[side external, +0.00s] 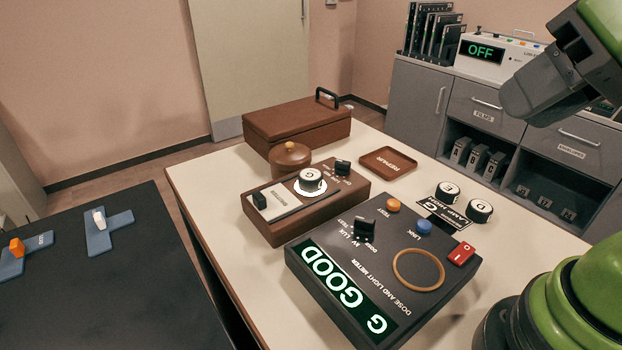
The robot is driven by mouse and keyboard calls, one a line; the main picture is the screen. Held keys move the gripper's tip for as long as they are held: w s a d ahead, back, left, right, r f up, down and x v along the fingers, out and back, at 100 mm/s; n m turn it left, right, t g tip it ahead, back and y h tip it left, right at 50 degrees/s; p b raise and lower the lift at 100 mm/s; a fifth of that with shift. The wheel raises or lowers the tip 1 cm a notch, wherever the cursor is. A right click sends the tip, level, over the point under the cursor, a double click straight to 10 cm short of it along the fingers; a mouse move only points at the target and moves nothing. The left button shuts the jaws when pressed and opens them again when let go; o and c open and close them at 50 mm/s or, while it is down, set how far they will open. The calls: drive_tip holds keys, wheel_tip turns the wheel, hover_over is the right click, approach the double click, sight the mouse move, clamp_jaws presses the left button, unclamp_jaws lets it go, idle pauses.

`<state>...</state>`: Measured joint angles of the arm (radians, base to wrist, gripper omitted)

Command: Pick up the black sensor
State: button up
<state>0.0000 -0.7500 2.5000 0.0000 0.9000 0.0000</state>
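No part is clearly labelled as the black sensor, so I cannot tell which one it is. Small black pieces stand on the brown box: a block (260,201) at its left end and a knob (342,167) at its back. Another black knob (364,230) stands on the dark dose and light meter (428,279). Round black pieces with white lettered tops are on the brown box (310,180) and at the table's right (479,211). My gripper (540,98) is high at the upper right, apart from all of these. Its fingers cannot be made out clearly.
The meter shows a green "GOOD". A brown case (297,122), a round lidded pot (290,159) and a REPAIR tray (387,161) stand behind. A dark table (110,290) at left holds blue stands (109,232). A device reading OFF (497,57) is on the cabinet.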

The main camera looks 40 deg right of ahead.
drive_tip(key=o, duration=0.9)
drive_tip(key=shift+w, duration=0.1)
drive_tip(key=m+g+h, duration=0.3)
drive_tip(key=g+h, duration=0.1)
drive_tip(key=g, duration=0.1)
hover_over(311, 174)
drive_tip(key=s+a, duration=0.1)
drive_tip(key=f, duration=1.9)
drive_tip(key=shift+s+a+f, duration=0.2)
drive_tip(key=shift+f, duration=0.15)
drive_tip(key=shift+x, duration=2.9)
